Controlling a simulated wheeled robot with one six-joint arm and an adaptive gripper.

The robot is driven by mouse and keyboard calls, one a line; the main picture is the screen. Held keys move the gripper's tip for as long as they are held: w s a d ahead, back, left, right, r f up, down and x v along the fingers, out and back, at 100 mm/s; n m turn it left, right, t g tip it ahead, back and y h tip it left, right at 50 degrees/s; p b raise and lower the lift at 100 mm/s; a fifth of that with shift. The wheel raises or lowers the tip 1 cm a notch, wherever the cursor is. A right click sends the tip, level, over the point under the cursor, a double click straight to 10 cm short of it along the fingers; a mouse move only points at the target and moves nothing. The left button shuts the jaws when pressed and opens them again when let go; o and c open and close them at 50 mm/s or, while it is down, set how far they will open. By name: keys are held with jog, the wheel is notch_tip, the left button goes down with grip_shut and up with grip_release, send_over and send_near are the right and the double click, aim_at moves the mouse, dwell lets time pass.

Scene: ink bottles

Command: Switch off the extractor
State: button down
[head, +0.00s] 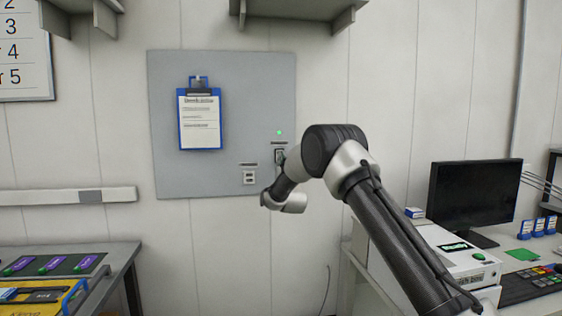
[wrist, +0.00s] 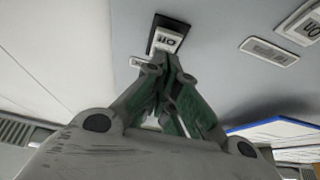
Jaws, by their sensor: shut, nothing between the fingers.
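A grey wall panel (head: 225,85) carries a switch (head: 280,156) under a small lit green lamp (head: 279,132) and a dark label. My forearm and wrist partly cover this switch in the head view, and my fingers do not show clearly there. In the wrist view, a switch with a white rocker in a black frame (wrist: 167,38) is just beyond my gripper (wrist: 165,62). My gripper is shut and empty, its fingertips at or very near the rocker's lower edge. I cannot tell whether they touch it.
A second small fitting (head: 249,178) with its own label sits lower left on the panel. A blue clipboard (head: 200,120) hangs at the panel's left. A monitor (head: 472,195) and a white device (head: 455,250) stand on the bench at right. A table with trays (head: 75,262) is at left.

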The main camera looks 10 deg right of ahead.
jog(key=shift+w+f, duration=0.15)
jog(key=shift+w, duration=0.65)
